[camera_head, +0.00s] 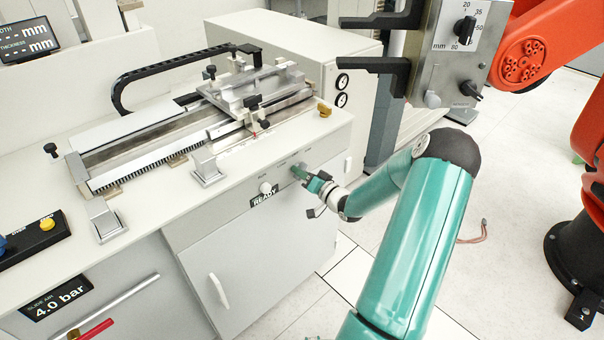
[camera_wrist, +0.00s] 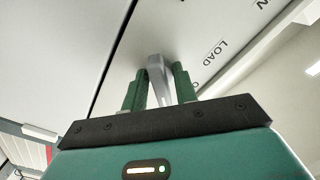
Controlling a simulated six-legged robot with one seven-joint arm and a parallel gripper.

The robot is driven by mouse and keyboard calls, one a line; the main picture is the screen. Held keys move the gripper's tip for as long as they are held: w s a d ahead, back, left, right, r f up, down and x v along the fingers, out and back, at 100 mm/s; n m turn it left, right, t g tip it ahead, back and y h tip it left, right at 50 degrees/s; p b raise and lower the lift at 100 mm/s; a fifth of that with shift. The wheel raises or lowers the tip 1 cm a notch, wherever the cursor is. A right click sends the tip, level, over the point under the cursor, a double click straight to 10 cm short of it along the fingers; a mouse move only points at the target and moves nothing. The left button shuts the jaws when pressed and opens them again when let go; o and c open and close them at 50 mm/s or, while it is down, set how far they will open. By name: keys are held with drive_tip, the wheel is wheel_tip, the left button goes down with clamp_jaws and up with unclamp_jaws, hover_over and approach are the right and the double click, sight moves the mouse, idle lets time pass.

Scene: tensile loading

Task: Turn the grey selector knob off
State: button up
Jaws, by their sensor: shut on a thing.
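The grey selector knob (camera_wrist: 157,78) is a narrow upright grip on the pale front panel of the bench machine. In the wrist view it stands between the two green fingers of my gripper (camera_wrist: 161,84), which is shut on it. The panel lettering "LOAD" (camera_wrist: 217,53) is to the right of the knob, with other lettering partly cut off or hidden. In the head view my gripper (camera_head: 305,174) reaches the front panel (camera_head: 260,235) from the right, and its fingers mostly hide the knob.
A pale round button (camera_head: 266,188) and a "READY" display (camera_head: 265,199) sit left of my gripper. A slide carriage (camera_head: 255,85) is on the bench top. A grey column unit with a black dial (camera_head: 465,30) and an orange robot arm (camera_head: 530,55) stand at right.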

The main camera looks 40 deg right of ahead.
drive_tip(key=shift+n, duration=0.4)
drive_tip(key=n, duration=0.3)
drive_tip(key=shift+n, duration=0.3)
drive_tip(key=shift+d+n, duration=0.1)
drive_tip(key=shift+n, duration=2.1)
drive_tip(key=o, duration=0.7)
drive_tip(key=shift+c, duration=0.2)
drive_tip(key=shift+s, duration=0.1)
drive_tip(key=s, duration=1.3)
drive_tip(key=shift+s+d, duration=0.2)
drive_tip(key=shift+s, duration=0.1)
